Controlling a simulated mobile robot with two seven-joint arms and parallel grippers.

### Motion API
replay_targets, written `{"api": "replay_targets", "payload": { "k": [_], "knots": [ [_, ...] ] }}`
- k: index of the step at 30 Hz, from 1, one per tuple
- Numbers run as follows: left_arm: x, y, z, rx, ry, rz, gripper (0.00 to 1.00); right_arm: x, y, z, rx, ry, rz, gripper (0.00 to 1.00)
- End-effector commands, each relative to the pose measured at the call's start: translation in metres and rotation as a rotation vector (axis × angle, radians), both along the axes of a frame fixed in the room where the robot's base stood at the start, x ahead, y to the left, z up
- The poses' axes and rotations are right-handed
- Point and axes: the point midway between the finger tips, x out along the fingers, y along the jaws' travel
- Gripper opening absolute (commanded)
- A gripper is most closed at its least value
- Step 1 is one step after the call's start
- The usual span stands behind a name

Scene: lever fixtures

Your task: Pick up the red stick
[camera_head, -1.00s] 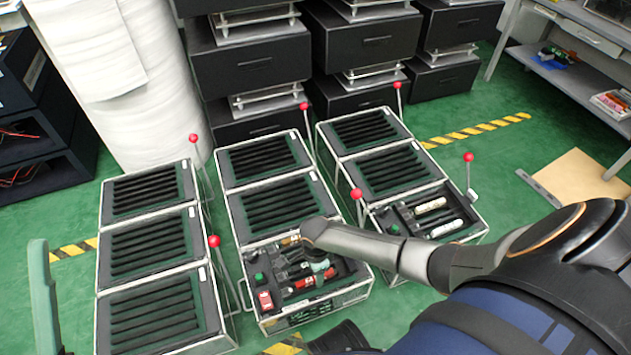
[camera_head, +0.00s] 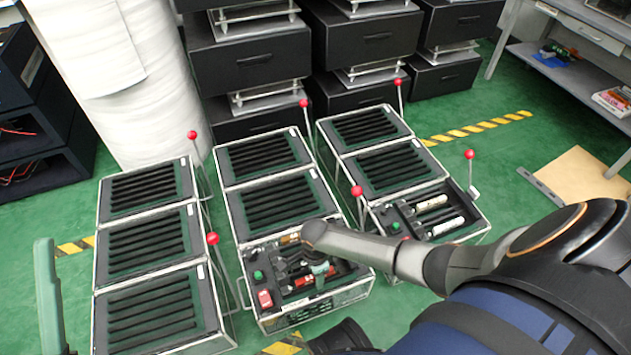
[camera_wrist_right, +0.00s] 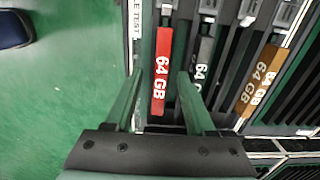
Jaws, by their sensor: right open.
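The red stick (camera_wrist_right: 162,62) is marked "64 GB" and stands in a slot of the open case, between the two green fingers in the right wrist view. My right gripper (camera_wrist_right: 159,80) is open, with one finger on each side of the stick's lower part. I cannot tell whether either finger touches it. In the head view my right gripper is over the front middle case (camera_head: 248,318) and partly hides the red stick. A pale green part that seems to be my left gripper (camera_head: 44,270) shows at the left edge; its jaw opening is not visible.
A grey stick (camera_wrist_right: 203,62) and a brown stick (camera_wrist_right: 262,78) stand close to the right of the red one. Levers with red balls (camera_head: 357,192) rise beside the cases. A red switch (camera_head: 264,298) sits at the case's front left. Green floor (camera_head: 60,215) is clear at left.

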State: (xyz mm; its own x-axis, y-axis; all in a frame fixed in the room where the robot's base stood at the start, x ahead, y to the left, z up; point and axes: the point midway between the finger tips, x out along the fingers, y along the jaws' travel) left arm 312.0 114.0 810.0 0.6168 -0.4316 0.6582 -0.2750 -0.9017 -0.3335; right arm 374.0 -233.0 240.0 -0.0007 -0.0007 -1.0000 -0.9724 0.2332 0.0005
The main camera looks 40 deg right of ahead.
Motion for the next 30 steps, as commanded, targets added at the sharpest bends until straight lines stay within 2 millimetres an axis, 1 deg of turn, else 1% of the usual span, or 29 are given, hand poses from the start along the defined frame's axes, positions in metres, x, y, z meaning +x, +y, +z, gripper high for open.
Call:
{"api": "replay_targets", "payload": {
  "k": [6, 18, 21, 30],
  "knots": [
    [-0.0002, 0.0000, -0.0005, 0.003, -0.001, -0.001, 0.50, -0.0002, 0.0001, -0.0003, 0.000, 0.000, 0.000, 0.54],
    [-0.0002, 0.0000, -0.0006, 0.004, 0.000, -0.001, 0.50, -0.0001, 0.0002, -0.0002, 0.000, 0.000, 0.000, 0.09],
    [-0.0003, -0.0001, -0.0006, 0.004, 0.000, -0.001, 0.50, -0.0001, 0.0003, -0.0002, 0.000, 0.000, 0.000, 0.00],
    [-0.0004, -0.0005, -0.0007, 0.003, 0.001, -0.002, 0.50, -0.0001, 0.0002, -0.0002, 0.000, 0.000, 0.000, 0.00]
  ]
}}
